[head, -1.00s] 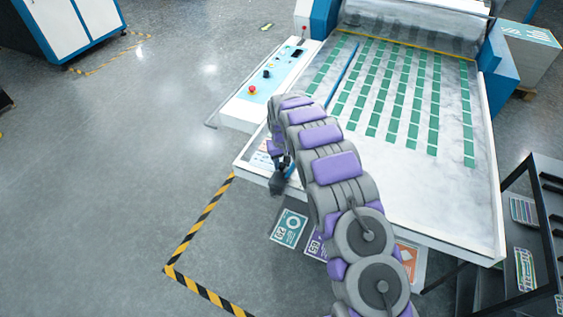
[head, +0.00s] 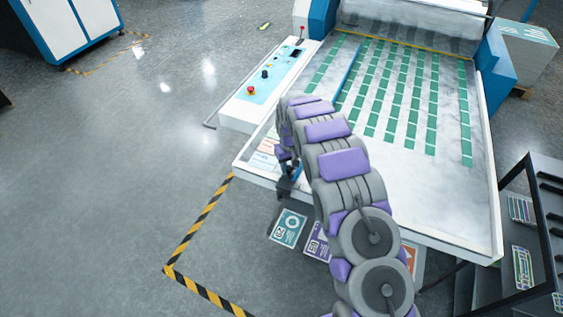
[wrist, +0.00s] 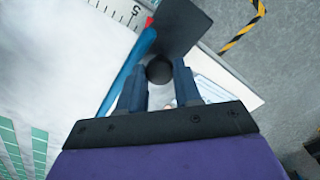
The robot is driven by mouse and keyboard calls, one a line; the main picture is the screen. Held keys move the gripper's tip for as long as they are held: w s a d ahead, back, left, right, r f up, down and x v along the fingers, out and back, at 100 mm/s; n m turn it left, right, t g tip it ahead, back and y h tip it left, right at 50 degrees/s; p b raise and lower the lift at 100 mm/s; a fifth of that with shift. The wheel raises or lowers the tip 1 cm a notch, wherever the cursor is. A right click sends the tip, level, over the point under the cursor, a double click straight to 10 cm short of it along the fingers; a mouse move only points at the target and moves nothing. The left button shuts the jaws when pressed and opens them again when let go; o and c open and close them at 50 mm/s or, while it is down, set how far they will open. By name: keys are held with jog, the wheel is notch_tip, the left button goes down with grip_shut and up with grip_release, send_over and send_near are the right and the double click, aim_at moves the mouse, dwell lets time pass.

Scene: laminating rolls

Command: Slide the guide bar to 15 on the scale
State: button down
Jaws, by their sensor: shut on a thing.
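The guide bar (head: 347,78) is a long thin blue bar lying along the white bed of the machine; my arm hides its near part. In the wrist view the bar (wrist: 126,72) ends by a dark flat plate (wrist: 184,26) and a round dark knob. My gripper (wrist: 160,82) is shut on this knob (wrist: 159,68). In the head view my gripper (head: 288,182) is at the bed's front edge, left of its middle. The scale (wrist: 118,10) shows a "5", with a red pointer (wrist: 149,21) just beside it. Other numbers are out of view.
The bed (head: 440,205) carries rows of green rectangles. A control panel (head: 265,82) with a red button is on the left. A black rack (head: 545,215) stands at the right.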

jog(key=s+d, duration=0.1)
jog(key=d, duration=0.2)
jog(key=s+d+p, duration=0.1)
jog(key=d, duration=0.3)
jog(key=s+d, duration=0.2)
jog(key=d, duration=0.2)
jog(key=c, duration=0.8)
grip_release()
jog(key=shift+r, duration=0.1)
notch_tip(320, 180, up, 17)
jog(key=shift+r+p, duration=0.1)
jog(key=shift+p, duration=0.75)
